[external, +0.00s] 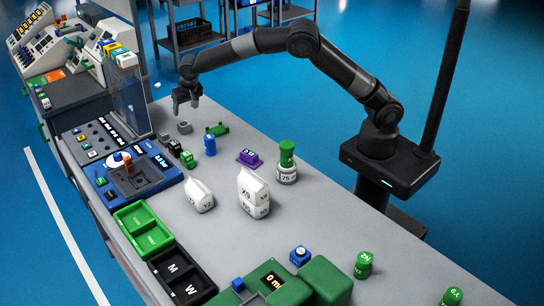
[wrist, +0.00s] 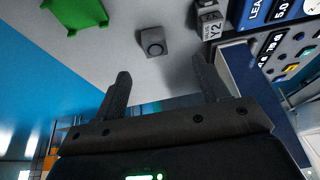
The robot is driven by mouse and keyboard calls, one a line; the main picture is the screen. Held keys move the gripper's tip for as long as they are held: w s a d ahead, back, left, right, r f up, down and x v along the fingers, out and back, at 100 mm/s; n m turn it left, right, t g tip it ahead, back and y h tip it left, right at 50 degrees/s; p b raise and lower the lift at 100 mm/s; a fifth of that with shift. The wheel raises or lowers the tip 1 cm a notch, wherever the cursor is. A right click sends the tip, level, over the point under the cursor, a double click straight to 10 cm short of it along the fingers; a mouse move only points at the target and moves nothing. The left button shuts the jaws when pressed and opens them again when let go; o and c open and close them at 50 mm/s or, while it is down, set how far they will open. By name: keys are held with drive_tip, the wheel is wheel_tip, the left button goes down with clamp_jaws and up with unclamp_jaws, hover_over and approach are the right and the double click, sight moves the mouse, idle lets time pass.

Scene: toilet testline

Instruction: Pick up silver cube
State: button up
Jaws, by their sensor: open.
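A small silver-grey cube (external: 184,127) stands on the grey bench below and just in front of my gripper (external: 187,101). A similar grey block (external: 164,137) stands to its left. In the wrist view, one grey cube (wrist: 153,43) with a dark ring on its face lies beyond and between my fingertips. I cannot tell for certain which grey block this is. My gripper, also in the wrist view (wrist: 160,78), is open and empty, with its fingers apart from the cube and above the bench.
A block marked Y2 (wrist: 212,25) is close to the right finger in the wrist view. A green part (external: 217,129) lies right of the cubes. Dark and green blocks (external: 187,159) stand nearer the camera. A clear upright panel (external: 130,105) borders the left.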

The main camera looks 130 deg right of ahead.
sight(184, 124)
drive_tip(key=shift+m, duration=0.3)
drive_tip(key=x, duration=0.5)
drive_tip(key=s+d+x, duration=0.1)
drive_tip(key=x, duration=0.3)
drive_tip(key=d+x, duration=0.1)
drive_tip(key=x, duration=0.4)
drive_tip(key=shift+s+d+r, duration=0.15)
drive_tip(key=shift+s, duration=0.05)
drive_tip(key=shift+c, duration=0.6)
drive_tip(key=c, duration=1)
drive_tip(key=shift+r, duration=0.15)
